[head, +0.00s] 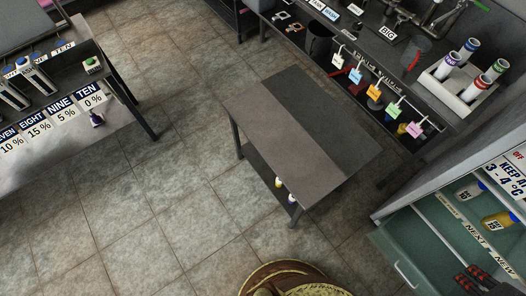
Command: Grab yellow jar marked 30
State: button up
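A yellow jar (496,221) lies in the open drawer (405,246) at the right edge of the head view. It has a pale label with dark print, which is too small to read with certainty. A whitish jar (470,191) lies behind it in the same drawer. A dark part with red pieces (473,279) shows at the bottom right, over the drawer's front area. It may be my gripper, apart from the yellow jar, but its fingers are not clear. I see nothing held.
A grey table (292,125) with a lower shelf stands in the middle. Small bottles (279,183) stand on that shelf. A counter with a white tube rack (465,85) is at the upper right. A round yellowish object (290,281) is at the bottom. Tiled floor is clear at left.

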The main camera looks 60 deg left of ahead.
aim_at(278, 183)
jog(key=u, duration=1.95)
jog(key=j+z, duration=0.25)
jog(key=z, duration=0.2)
jog(key=j+z, duration=0.3)
jog(key=z, duration=0.15)
jog(key=j+z, duration=0.1)
jog(key=j, duration=0.35)
jog(key=k+j+z, duration=0.1)
jog(key=j, duration=0.3)
jog(key=k+j+z, duration=0.1)
jog(key=j, duration=0.35)
jog(key=k+j, duration=0.1)
jog(key=j, duration=0.3)
jog(key=z, duration=0.05)
